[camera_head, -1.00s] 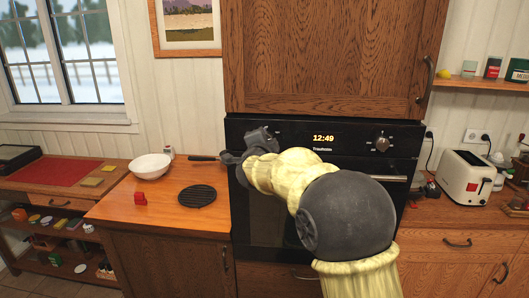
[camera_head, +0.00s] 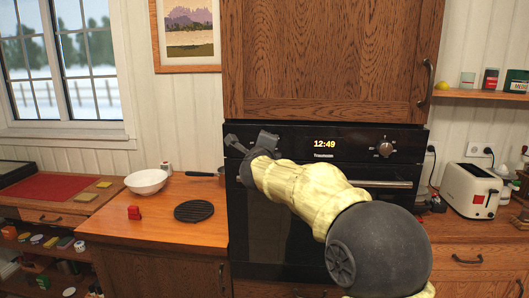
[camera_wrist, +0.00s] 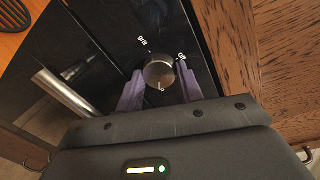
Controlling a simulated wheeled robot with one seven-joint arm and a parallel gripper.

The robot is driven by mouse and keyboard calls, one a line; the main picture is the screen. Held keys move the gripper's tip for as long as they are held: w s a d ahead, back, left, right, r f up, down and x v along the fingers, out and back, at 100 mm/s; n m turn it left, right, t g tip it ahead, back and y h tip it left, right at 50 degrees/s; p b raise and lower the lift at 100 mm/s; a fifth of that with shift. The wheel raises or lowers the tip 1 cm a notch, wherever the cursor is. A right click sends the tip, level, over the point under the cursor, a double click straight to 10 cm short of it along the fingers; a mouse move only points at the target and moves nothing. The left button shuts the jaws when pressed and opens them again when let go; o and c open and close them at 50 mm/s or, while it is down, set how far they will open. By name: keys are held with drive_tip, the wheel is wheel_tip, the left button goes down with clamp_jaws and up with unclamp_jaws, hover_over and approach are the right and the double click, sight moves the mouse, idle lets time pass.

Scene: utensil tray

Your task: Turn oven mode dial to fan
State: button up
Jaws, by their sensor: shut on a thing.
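The black oven (camera_head: 275,205) stands in the middle, with a control panel and a clock reading 12:49. In the wrist view a round metallic dial (camera_wrist: 159,73) sits on the glossy panel, with small white labels beside it, one looking like "Off". My gripper (camera_wrist: 160,76) has its two purple fingers on either side of this dial, shut on it. In the head view my gripper (camera_head: 247,143) is at the panel's upper left and hides the dial there. A second dial (camera_head: 385,149) shows at the panel's right, apart from my gripper.
The oven handle (camera_head: 385,184) runs below the panel, close under my arm. A wooden cabinet (camera_head: 330,60) is just above. The left counter holds a white bowl (camera_head: 146,181), a red item (camera_head: 134,212) and a black trivet (camera_head: 194,211). A toaster (camera_head: 470,190) stands right.

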drive_tip(key=shift+f, duration=0.1)
idle(0.3)
drive_tip(key=o, duration=1)
drive_tip(key=shift+s, duration=0.1)
drive_tip(key=s+b, duration=0.1)
drive_tip(key=s, duration=1)
drive_tip(key=s+r+b, duration=0.1)
drive_tip(key=s, duration=0.5)
drive_tip(key=shift+s+b, duration=0.1)
drive_tip(key=shift+b, duration=0.2)
